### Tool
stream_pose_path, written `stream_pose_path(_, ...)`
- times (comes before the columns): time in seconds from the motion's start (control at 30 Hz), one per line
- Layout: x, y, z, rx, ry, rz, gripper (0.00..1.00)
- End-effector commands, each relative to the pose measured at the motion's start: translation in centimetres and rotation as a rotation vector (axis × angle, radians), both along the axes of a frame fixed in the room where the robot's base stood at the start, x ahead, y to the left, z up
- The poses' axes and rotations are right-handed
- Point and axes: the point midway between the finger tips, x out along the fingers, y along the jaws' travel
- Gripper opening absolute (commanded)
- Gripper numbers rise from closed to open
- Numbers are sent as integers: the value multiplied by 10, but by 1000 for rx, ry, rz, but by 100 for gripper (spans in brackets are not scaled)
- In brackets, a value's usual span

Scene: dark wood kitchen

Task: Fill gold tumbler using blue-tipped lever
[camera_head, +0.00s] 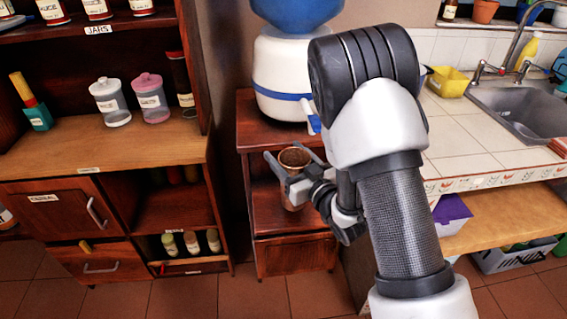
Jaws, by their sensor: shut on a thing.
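A brown-gold tumbler (294,158) stands upright between the fingers of my gripper (294,170), its open rim facing up. My gripper is shut on the tumbler and holds it in front of the small wooden stand. A white water dispenser (285,75) with a blue band and a blue bottle on top stands on that stand, above and behind the tumbler. A blue-tipped lever (313,124) sticks out low on the dispenser's right front. The tumbler is below and left of the lever, apart from it in the picture. My arm hides part of the dispenser's right side.
The wooden stand (290,252) has an open shelf and a drawer. A shelf unit (150,140) with jars is at left. A tiled counter (465,135) with a sink (520,108) is at right. Floor (195,295) shows clear in front of the stand.

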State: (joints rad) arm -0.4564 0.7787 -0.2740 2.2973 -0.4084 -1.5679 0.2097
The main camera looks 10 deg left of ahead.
Motion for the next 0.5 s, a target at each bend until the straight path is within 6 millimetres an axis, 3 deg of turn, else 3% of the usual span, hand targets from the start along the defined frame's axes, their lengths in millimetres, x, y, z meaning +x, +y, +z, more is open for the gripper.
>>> stream_pose_path(0.23,16,13,0,2,-2,1,6)
stream_pose_path(0.4,13,11,-33,-2,0,0,6)
stream_pose_path(0.5,13,11,-36,-1,-2,0,6)
